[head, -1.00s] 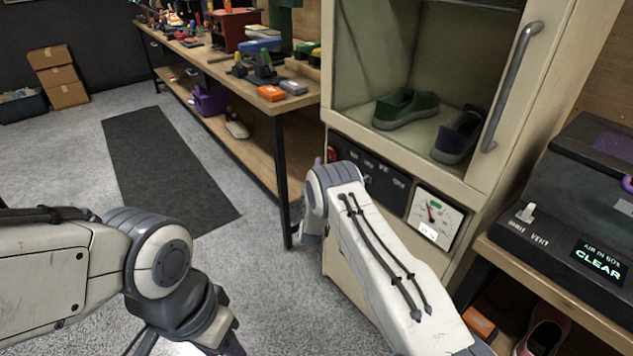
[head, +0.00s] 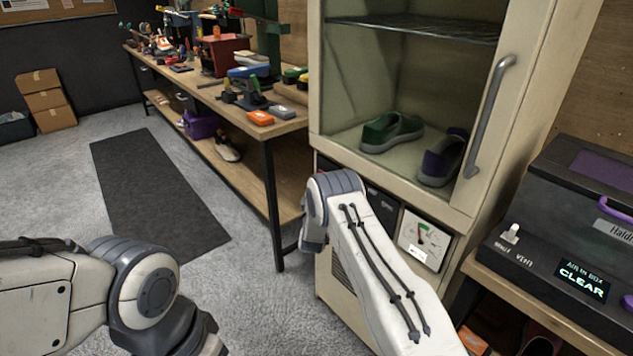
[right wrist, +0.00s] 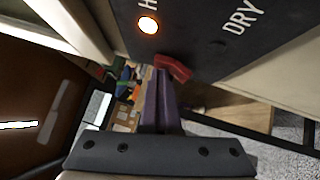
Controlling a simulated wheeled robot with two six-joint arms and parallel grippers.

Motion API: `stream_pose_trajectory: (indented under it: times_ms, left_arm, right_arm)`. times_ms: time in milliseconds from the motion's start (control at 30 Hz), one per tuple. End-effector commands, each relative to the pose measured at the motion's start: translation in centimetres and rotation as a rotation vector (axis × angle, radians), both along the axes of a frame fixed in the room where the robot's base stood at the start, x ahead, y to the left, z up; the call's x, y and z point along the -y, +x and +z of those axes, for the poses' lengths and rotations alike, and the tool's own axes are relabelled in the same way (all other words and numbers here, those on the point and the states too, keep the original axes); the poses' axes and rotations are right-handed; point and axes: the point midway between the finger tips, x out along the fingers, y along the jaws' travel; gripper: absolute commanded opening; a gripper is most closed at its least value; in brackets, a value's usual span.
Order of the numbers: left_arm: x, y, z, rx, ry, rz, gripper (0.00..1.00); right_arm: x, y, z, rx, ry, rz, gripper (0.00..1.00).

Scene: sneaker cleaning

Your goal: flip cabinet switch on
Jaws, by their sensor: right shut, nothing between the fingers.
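The cream cabinet (head: 485,190) has a glass front with a green shoe (head: 391,132) and a purple shoe (head: 443,158) inside. Its dark control panel (head: 383,203) is mostly covered by my right arm in the head view. My left gripper is out of view below the head picture.
A dark box with a CLEAR display (head: 578,280) stands on a bench at right. A workbench (head: 283,127) with tools lies to the left. The floor mat (head: 155,190) is clear.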

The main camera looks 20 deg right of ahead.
Motion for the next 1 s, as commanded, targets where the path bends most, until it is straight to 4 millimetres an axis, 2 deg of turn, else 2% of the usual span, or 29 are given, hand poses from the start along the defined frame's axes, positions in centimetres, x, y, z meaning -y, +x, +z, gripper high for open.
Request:
stream_pose_trajectory:
  times_ms: [200,433,600,800,1000]
  left_arm:
    - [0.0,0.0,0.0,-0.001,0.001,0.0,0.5]
    - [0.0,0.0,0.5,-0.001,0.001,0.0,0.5]
    - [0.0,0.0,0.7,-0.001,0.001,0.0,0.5]
    - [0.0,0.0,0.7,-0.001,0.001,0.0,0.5]
    - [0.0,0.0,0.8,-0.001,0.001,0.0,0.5]
  right_arm:
    - [0.1,-0.2,0.0,0.001,0.002,-0.009,0.0]
    - [-3.1,-1.4,0.1,0.001,-0.001,-0.01,0.0]
    - [-4.7,-5.1,-0.1,-0.002,-0.002,-0.01,0.0]
    - [-6.4,-8.5,-0.1,-0.001,-0.002,-0.01,0.0]
    - [-7.1,-10.1,-0.1,0.002,-0.001,-0.011,0.0]
